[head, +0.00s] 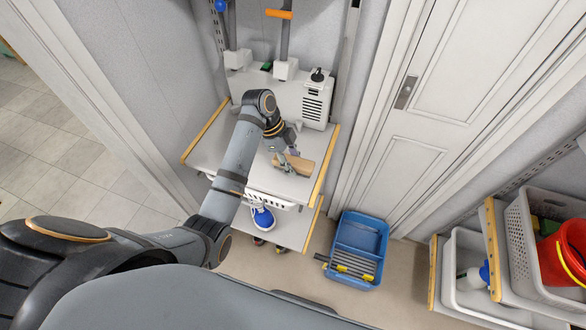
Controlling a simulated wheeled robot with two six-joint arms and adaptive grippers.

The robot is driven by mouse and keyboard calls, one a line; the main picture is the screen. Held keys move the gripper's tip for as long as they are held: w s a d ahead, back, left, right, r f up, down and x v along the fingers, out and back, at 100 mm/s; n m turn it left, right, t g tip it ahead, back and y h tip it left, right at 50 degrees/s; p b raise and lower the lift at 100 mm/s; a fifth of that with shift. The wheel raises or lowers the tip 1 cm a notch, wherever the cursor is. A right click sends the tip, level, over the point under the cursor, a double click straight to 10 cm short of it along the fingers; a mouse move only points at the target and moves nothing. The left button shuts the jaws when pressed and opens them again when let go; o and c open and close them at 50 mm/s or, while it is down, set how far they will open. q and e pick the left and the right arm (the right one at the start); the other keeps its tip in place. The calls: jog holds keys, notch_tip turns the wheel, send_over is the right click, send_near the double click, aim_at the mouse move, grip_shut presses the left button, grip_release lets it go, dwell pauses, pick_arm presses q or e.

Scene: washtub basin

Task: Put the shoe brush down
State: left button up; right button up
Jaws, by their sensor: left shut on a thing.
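The shoe brush (297,163) is a small tan wooden block at the front right of the white shelf top (222,142). My left gripper (289,155) is over it, with its fingers shut on the brush. The brush looks level and close to the shelf surface; I cannot tell whether it touches. The gripper hides part of the brush. My right gripper is not in view.
A white machine (308,100) stands at the back of the shelf. A blue bin (358,249) is on the floor to the right. A white basket (540,235) with a red bucket (566,252) is at far right. The shelf's front left is clear.

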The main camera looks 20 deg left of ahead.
aim_at(294, 167)
pick_arm(q)
jog(key=f, duration=0.1)
jog(key=f+p, duration=0.1)
jog(key=f, duration=0.1)
jog(key=shift+w+d, duration=0.1)
jog(key=shift+w, duration=0.15)
jog(key=shift+f, duration=0.3)
jog(key=shift+f, duration=0.1)
jog(key=o, duration=1.1)
